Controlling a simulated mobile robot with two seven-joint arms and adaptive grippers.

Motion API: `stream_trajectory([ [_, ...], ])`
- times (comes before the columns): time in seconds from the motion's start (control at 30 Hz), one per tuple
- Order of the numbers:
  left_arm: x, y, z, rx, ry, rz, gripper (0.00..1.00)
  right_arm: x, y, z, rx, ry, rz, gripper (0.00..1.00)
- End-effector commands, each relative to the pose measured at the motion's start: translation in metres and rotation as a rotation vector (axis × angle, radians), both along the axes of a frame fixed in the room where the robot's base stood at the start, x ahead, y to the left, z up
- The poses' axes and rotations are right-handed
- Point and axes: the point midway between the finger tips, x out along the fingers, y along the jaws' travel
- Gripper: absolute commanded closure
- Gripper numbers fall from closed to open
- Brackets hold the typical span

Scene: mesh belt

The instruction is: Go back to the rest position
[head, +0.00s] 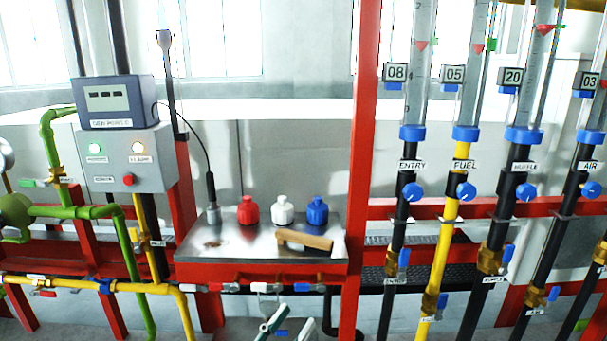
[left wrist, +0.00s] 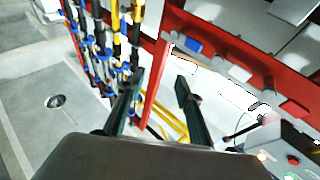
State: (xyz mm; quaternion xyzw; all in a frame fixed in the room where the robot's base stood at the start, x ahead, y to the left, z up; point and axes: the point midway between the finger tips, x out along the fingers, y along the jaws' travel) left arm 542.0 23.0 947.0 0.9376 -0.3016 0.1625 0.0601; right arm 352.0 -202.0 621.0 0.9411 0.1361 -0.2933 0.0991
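My left gripper (head: 287,325) shows at the bottom edge of the head view, in front of and below the metal-topped bench (head: 230,250). Its two fingers are apart with nothing between them. In the left wrist view the same gripper (left wrist: 160,80) has its dark green fingers spread, with a red post and yellow pipes behind them. It appears empty and apart from the bench. My right gripper is in neither view.
Red (head: 248,210), white (head: 283,210) and blue (head: 317,211) bottles stand on the bench behind a wooden-handled tool (head: 304,240). A red post (head: 362,150) rises beside it. Flow tubes with blue valves stand right; a grey control box (head: 125,160) stands left.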

Motion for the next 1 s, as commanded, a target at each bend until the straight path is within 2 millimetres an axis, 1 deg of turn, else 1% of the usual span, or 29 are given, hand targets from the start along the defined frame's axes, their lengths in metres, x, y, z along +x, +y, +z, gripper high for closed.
stream_trajectory([
  [0.03, -0.004, 0.017, -0.035, 0.033, 0.077, 0.057, 0.65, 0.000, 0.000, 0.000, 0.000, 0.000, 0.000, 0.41],
  [0.07, -0.007, 0.027, -0.053, 0.055, 0.118, 0.088, 0.65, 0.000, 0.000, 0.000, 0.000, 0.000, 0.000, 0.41],
  [0.1, -0.012, 0.040, -0.077, 0.085, 0.171, 0.126, 0.65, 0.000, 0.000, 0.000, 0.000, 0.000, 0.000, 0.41],
  [0.17, -0.022, 0.059, -0.112, 0.137, 0.251, 0.177, 0.65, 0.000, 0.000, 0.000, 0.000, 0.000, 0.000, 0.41],
  [0.2, -0.031, 0.071, -0.136, 0.170, 0.305, 0.206, 0.65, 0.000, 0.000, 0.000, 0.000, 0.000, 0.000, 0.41],
  [0.27, -0.048, 0.089, -0.170, 0.223, 0.386, 0.243, 0.65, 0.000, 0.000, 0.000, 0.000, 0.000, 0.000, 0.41],
  [0.3, -0.060, 0.101, -0.192, 0.260, 0.439, 0.264, 0.65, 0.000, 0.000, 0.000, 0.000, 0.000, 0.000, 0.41],
  [0.37, -0.082, 0.117, -0.222, 0.315, 0.516, 0.289, 0.65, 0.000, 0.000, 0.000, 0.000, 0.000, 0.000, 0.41],
  [0.4, -0.096, 0.128, -0.241, 0.350, 0.565, 0.301, 0.65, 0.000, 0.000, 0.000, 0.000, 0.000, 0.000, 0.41],
  [0.47, -0.118, 0.142, -0.265, 0.402, 0.631, 0.315, 0.65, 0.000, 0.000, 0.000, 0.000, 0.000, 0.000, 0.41],
  [0.5, -0.132, 0.150, -0.279, 0.430, 0.672, 0.319, 0.65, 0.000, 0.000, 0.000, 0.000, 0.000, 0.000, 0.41],
  [0.6, -0.162, 0.166, -0.305, 0.491, 0.749, 0.324, 0.65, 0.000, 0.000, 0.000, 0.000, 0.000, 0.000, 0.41],
  [0.7, -0.181, 0.175, -0.320, 0.529, 0.796, 0.326, 0.65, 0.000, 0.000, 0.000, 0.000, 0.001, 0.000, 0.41],
  [0.8, -0.189, 0.179, -0.325, 0.542, 0.816, 0.324, 0.65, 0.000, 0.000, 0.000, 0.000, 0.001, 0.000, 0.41],
  [1.0, -0.190, 0.179, -0.326, 0.545, 0.817, 0.323, 0.65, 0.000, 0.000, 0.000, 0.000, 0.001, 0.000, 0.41],
])
